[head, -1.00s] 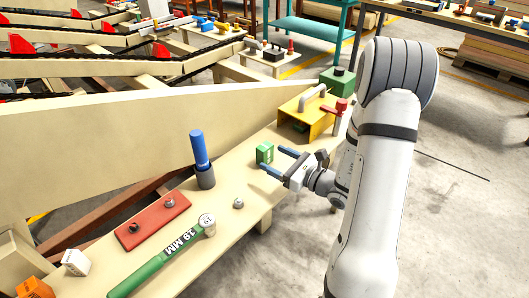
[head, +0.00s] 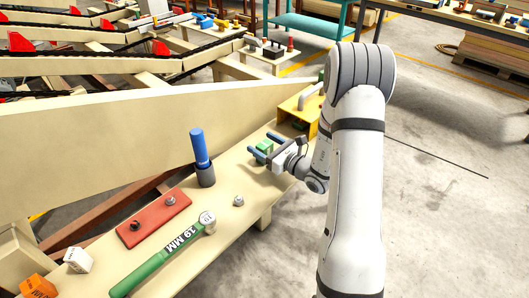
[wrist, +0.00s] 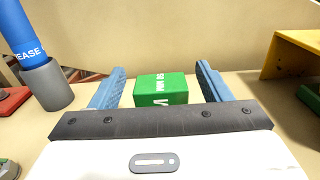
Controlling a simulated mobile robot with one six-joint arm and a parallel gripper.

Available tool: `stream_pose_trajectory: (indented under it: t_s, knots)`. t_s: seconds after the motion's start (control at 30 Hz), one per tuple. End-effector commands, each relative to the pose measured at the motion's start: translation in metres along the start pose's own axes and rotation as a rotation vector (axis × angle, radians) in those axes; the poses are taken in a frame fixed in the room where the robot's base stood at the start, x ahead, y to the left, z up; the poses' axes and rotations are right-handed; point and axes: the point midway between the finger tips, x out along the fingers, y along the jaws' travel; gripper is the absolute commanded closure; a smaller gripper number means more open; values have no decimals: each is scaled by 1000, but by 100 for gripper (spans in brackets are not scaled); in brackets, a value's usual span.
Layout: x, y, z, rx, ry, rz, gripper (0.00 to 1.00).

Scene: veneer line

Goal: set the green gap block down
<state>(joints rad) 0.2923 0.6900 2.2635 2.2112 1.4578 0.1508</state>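The green gap block (head: 265,146) sits on the pale bench top, with white lettering on its faces. My gripper (head: 263,149) has its two blue fingers spread, one on each side of the block. In the wrist view the block (wrist: 160,90) stands between the fingers of my gripper (wrist: 161,72), with a visible gap on both sides. The gripper is open and does not touch the block's sides there. The underside of the block is hidden in the wrist view.
A yellow bracket (head: 290,107) stands right behind the gripper. Bare bench lies between the holder and the block.

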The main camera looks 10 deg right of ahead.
Motion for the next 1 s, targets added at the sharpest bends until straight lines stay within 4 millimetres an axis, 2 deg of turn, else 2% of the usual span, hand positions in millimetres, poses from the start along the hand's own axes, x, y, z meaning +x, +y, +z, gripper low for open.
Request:
stream_pose_trajectory:
  t_s: [0.07, 0.7, 0.73, 0.77, 1.0]
  knots:
    - [0, 0, 0, 0, 0, 0, 35]
    - [-1, 0, 0, 0, 0, 0, 87]
    - [-1, 0, 1, -1, -1, -1, 87]
    - [-1, 0, 1, -1, -1, -1, 92]
    - [-1, -1, 3, -2, -1, -1, 92]
